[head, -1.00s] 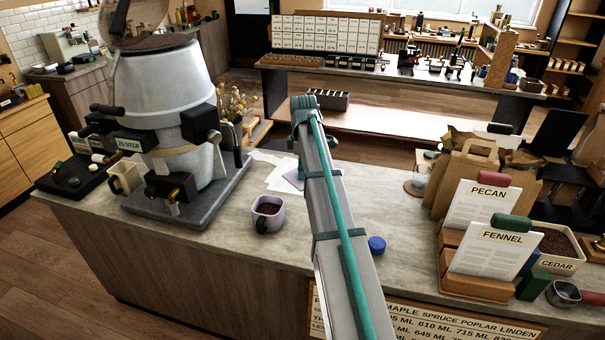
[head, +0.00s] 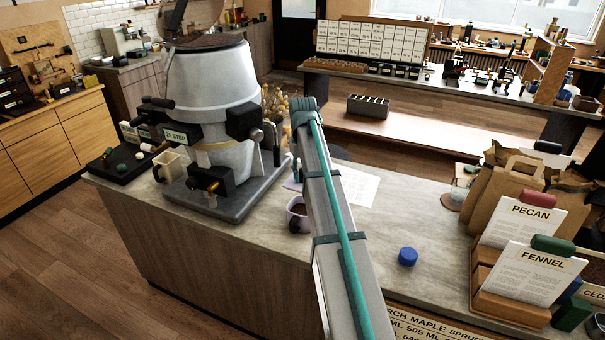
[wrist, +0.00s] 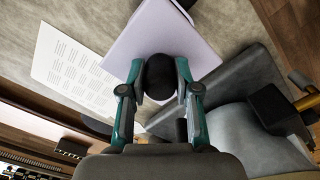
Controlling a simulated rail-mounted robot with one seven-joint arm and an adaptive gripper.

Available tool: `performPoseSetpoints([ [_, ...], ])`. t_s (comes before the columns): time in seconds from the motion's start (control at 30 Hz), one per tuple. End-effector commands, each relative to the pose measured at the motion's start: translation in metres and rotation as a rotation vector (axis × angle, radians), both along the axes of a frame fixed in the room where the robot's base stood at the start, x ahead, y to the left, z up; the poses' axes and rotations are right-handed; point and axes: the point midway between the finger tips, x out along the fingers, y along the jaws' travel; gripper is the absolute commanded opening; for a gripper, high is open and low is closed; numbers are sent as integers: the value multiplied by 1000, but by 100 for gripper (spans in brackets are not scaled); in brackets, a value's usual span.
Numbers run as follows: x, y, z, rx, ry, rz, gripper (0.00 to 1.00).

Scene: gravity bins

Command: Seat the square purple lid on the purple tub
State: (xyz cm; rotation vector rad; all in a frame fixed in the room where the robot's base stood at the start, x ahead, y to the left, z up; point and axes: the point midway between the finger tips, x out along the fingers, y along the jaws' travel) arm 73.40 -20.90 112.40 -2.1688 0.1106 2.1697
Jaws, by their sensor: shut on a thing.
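The square lid (wrist: 163,32) is pale purple with a round dark knob (wrist: 160,76). In the wrist view my gripper (wrist: 160,88) is shut on this knob, with a teal finger on each side. In the head view a pale purple edge, apparently the lid (head: 292,184), shows just left of my arm; the gripper is hidden behind the arm. The purple tub (head: 293,207) stands upright on the counter with dark contents visible and its top uncovered. My arm covers its right part. The tub is not seen in the wrist view.
A large grey machine (head: 210,95) stands on a slab left of the tub, with a cream mug (head: 170,165) beside it. A printed sheet (head: 360,187) lies right of my arm. A blue cap (head: 407,257), card holders (head: 515,270) and paper bags (head: 510,190) are further right.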

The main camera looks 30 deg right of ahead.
Motion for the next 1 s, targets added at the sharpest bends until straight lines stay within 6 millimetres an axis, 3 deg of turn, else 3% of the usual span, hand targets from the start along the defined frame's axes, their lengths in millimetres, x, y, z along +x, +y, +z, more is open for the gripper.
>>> performPoseSetpoints([
  [0.4,0,0,2,0,0,2,0],
  [1.0,0,0,-44,0,1,3,0],
])
